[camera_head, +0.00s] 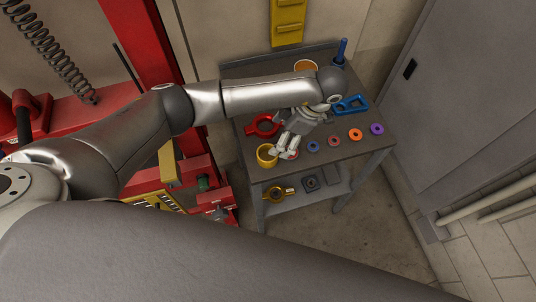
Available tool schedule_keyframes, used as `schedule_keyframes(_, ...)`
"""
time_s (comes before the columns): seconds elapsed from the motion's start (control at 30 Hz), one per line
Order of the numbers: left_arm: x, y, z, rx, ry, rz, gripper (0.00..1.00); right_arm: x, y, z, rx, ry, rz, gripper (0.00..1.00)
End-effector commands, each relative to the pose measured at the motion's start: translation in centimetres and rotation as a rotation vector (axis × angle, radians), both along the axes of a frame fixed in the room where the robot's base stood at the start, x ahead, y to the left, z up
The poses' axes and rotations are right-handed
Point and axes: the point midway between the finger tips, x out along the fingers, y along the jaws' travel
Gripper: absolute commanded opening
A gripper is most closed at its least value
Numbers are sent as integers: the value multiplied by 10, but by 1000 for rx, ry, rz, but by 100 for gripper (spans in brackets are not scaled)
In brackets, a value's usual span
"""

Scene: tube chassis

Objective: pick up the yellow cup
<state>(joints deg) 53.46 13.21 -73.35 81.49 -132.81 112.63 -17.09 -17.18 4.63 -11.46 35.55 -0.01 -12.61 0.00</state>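The yellow cup (263,161) stands upright near the front left corner of the workbench top. My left arm reaches in from the left across the bench, and its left gripper (281,152) points down at the cup's right side. The fingertips are close to the cup's rim and overlap it in this view. Whether they touch it, and how far apart the fingers are, is too small to tell. My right gripper is not in view.
The grey workbench (352,151) holds a row of colored rings, including an orange ring (355,134) and a purple ring (377,129). A red part (261,126) lies behind the cup. A blue part (352,104) lies further right. A grey cabinet (455,95) stands at right.

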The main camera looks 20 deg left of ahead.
Motion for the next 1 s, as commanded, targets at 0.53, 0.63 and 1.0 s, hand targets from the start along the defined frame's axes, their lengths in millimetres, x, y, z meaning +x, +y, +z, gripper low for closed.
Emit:
schedule_keyframes(0.53,-12,25,-72,-6,6,1,80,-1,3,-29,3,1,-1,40)
schedule_keyframes(0.63,-14,30,-87,-5,5,1,80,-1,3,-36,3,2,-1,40)
schedule_keyframes(1.0,-14,35,-96,-7,2,0,80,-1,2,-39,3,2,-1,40)
